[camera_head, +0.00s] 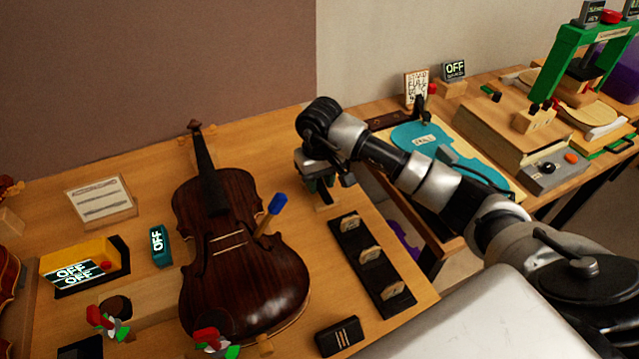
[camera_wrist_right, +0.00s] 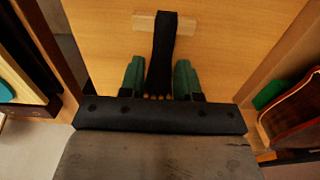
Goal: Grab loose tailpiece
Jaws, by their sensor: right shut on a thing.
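The loose tailpiece (camera_wrist_right: 163,52) is a black tapered piece in the right wrist view. It lies between the two green fingers of my right gripper (camera_wrist_right: 159,82), which is shut on it. Its far end is at a small pale wooden block (camera_wrist_right: 144,22) on the bench. In the head view my right gripper (camera_head: 322,182) points down right of the violin, and its arm comes in from the right. The tailpiece is mostly hidden there by the gripper. My left gripper is not in view.
The dark brown violin (camera_head: 265,280) lies left of my right gripper, with a blue-handled tool (camera_head: 275,206) by it. A black rack (camera_head: 345,244) with several pale pieces stands just in front of the gripper. A teal panel (camera_head: 405,140) lies on the bench behind my arm.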

